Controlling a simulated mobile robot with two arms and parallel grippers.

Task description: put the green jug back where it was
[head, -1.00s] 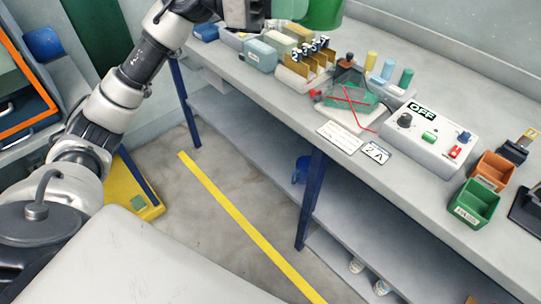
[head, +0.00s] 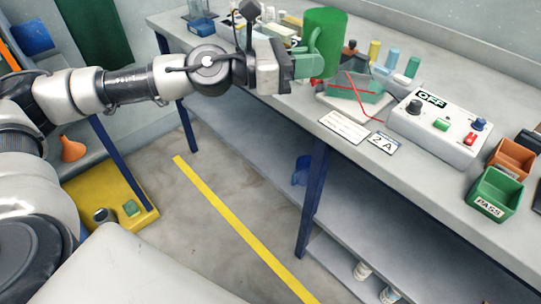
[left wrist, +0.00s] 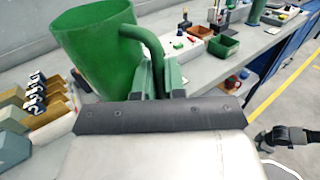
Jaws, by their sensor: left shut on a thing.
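The green jug (head: 323,43) is in my left gripper (head: 308,64), upright, in front of the bench's items in the head view. The left gripper is shut on the jug's handle. In the left wrist view the jug (left wrist: 95,45) fills the upper left, its open top showing, with the handle between the green fingers (left wrist: 160,78). Whether the jug's base touches the bench cannot be told. My right gripper is not in the head view; a dark arm part at the right edge of the left wrist view shows no clear fingers.
On the bench (head: 300,108), a control box (head: 440,130) reads OFF, with a green PASS bin (head: 494,194) and an orange bin (head: 512,159) to its right. A clear fixture with red strips (head: 355,90) and small coloured cylinders (head: 392,57) stand right of the jug. Bare bench lies along the front edge.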

